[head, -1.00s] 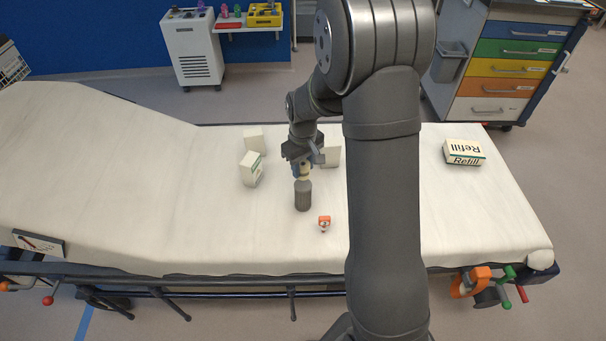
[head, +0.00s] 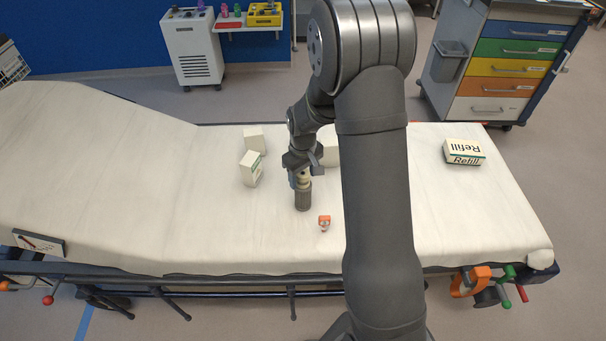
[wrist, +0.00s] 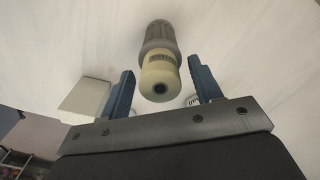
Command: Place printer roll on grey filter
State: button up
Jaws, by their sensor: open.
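The printer roll (wrist: 160,77), a cream cylinder with a dark core hole, is between the two blue fingers of my gripper (wrist: 163,82) in the wrist view. The gripper is open, with a gap on both sides of the roll. The grey filter (wrist: 158,36) is a ribbed grey cylinder directly beyond the roll and in line with it. In the head view the filter (head: 303,200) stands upright on the stretcher, and my gripper (head: 302,183) is over its top. The roll appears to sit upright on the filter; the contact is partly hidden by the fingers.
Two white boxes (head: 251,169) stand left of the gripper; another pale item (head: 330,150) is partly hidden behind my arm. A small orange-and-white item (head: 324,223) lies near the filter. A Refill box (head: 464,152) lies at right.

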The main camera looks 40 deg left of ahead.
aim_at(303, 173)
notch_tip(303, 173, up, 12)
jog(key=shift+r, duration=0.2)
dwell(0.4)
jog(key=shift+f, duration=0.1)
jog(key=shift+f, duration=3.95)
